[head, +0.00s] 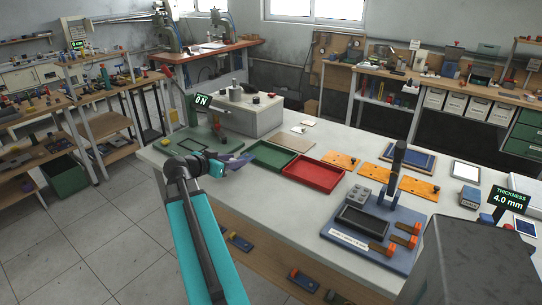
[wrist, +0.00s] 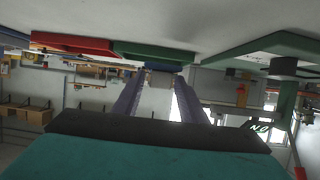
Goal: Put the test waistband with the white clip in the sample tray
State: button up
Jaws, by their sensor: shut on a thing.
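My gripper (head: 242,160) is over the left part of the long bench, just left of the green tray (head: 293,152). In the wrist view its two purple-grey fingers (wrist: 162,78) run in toward each other. They are shut on a small blue piece (wrist: 165,67) at their tips. A pale patch shows just below it; I cannot tell whether this is a white clip or background. The red tray (head: 333,187) lies right of the green tray, and both look empty. I cannot tell which is the sample tray. No test waistband is clearly recognisable.
A grey machine (head: 262,115) stands behind the green tray, with an "ON" sign (head: 203,101) to its left. Orange plates (head: 376,173) lie right of the red tray. A blue-based fixture (head: 340,228) with an upright post stands at the front right.

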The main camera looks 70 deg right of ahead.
dwell(0.3)
jog(key=s+d+p, duration=0.1)
jog(key=d, duration=0.3)
jog(key=s+d+f+p, duration=0.1)
jog(key=s+d+p, duration=0.1)
jog(key=d, duration=0.3)
jog(key=s+d+p, duration=0.1)
jog(key=s+d, duration=0.1)
jog(key=d, duration=0.2)
jog(key=shift+s+d+f+p, duration=0.1)
jog(key=shift+d+f+p, duration=0.1)
jog(key=shift+d+p, duration=0.15)
jog(key=shift+s+d, duration=0.15)
jog(key=shift+d, duration=0.35)
jog(key=shift+s+d+f+p, duration=0.15)
jog(key=shift+f+p, duration=0.1)
jog(key=shift+p, duration=0.15)
jog(key=shift+f+p, duration=0.65)
jog(key=shift+f, duration=0.85)
jog(key=shift+f+b, duration=0.25)
jog(key=shift+b, duration=0.1)
jog(key=o, duration=1.1)
